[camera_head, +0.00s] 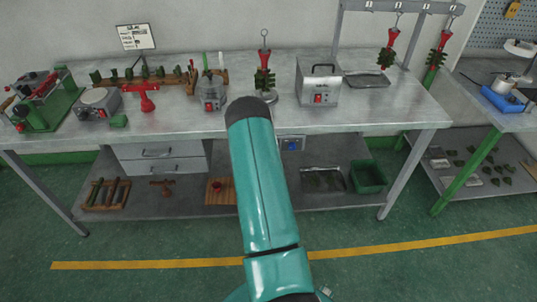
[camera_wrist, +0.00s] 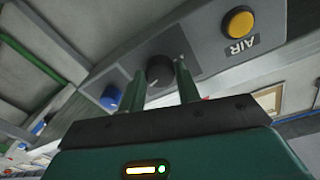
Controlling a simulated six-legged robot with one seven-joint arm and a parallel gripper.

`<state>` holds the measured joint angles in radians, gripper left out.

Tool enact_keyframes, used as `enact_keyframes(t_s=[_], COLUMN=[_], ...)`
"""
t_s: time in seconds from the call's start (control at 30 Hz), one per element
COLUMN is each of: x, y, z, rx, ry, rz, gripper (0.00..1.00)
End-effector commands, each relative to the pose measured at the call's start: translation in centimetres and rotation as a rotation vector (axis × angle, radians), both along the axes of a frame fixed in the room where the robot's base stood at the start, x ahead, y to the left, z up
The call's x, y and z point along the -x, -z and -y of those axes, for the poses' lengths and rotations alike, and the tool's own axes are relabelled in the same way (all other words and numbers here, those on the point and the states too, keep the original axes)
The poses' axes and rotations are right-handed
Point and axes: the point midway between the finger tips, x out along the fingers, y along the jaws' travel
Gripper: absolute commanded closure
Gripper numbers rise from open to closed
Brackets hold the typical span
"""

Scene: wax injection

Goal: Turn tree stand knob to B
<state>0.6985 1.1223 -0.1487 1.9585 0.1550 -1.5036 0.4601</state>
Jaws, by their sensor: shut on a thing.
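A round black knob (camera_wrist: 159,69) sits on a grey panel (camera_wrist: 205,50) in the wrist view. My gripper (camera_wrist: 158,80) has its two green fingers on either side of the knob and is shut on it. I cannot read a pointer or a letter B at the knob, and the fingers cover part of its surroundings. In the head view a stand (camera_head: 264,78) with a red and green wax tree stands on the bench, behind the end of my arm. My gripper is hidden there by my arm, and I cannot tell which stand the knob belongs to.
On the same panel are a yellow button (camera_wrist: 239,22) labelled AIR and a blue button (camera_wrist: 110,97). A green bin (camera_head: 368,177) stands on the lower shelf. The floor in front is clear.

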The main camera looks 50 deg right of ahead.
Motion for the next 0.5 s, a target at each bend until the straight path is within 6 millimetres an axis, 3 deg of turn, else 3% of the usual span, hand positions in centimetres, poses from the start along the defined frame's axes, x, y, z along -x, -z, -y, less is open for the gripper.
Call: enact_keyframes(t_s=[0.5], x=[0.00], y=[-0.06], z=[-0.07], rx=[-0.167], ry=[0.000], rz=[0.189], gripper=[0.90])
